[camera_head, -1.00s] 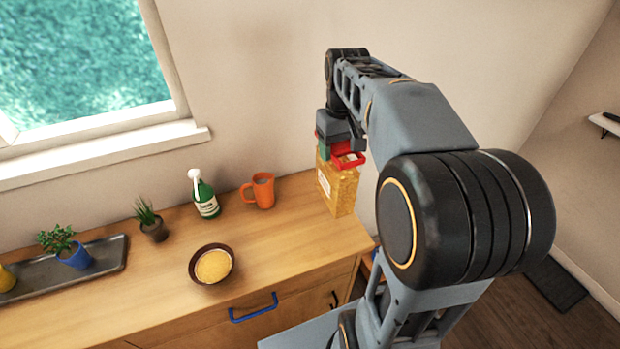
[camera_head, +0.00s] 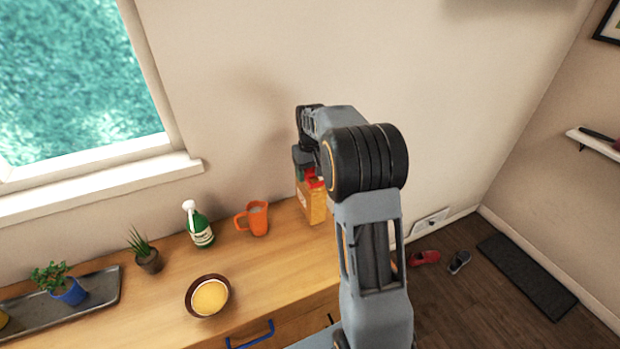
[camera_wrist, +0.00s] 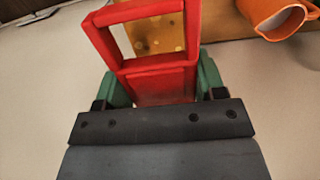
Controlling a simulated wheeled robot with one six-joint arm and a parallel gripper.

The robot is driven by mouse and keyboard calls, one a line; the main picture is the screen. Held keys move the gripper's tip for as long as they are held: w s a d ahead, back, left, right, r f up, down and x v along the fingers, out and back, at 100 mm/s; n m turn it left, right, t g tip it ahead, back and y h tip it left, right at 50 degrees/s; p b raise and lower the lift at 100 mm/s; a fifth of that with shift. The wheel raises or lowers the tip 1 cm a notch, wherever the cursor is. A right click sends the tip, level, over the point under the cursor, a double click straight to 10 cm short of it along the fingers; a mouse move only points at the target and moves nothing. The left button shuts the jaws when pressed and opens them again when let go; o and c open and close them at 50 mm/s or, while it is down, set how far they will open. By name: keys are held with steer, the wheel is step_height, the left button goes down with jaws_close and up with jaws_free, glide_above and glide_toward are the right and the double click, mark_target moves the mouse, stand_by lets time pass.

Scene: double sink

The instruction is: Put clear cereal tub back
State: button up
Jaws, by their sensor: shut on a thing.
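The clear cereal tub (camera_head: 312,205) is full of orange-yellow cereal and has a red lid. It is upright at the right end of the wooden counter, right of the orange mug. My gripper (camera_head: 308,178) comes down from above and is shut on the tub's red top. In the wrist view, the green fingertips (camera_wrist: 165,88) flank the red lid (camera_wrist: 160,70), whose open frame shows some cereal below. I cannot tell whether the tub's base touches the counter. My arm hides part of its right side.
The orange mug (camera_head: 252,218) stands left of the tub. The wall is close behind.

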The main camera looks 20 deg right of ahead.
steer(key=shift+w+f, duration=0.25)
steer(key=shift+f, duration=0.2)
steer(key=shift+f+p, duration=0.3)
steer(key=shift+f, duration=1.05)
steer(key=shift+f, duration=0.2)
steer(key=o, duration=1.4)
steer(key=shift+o, duration=0.2)
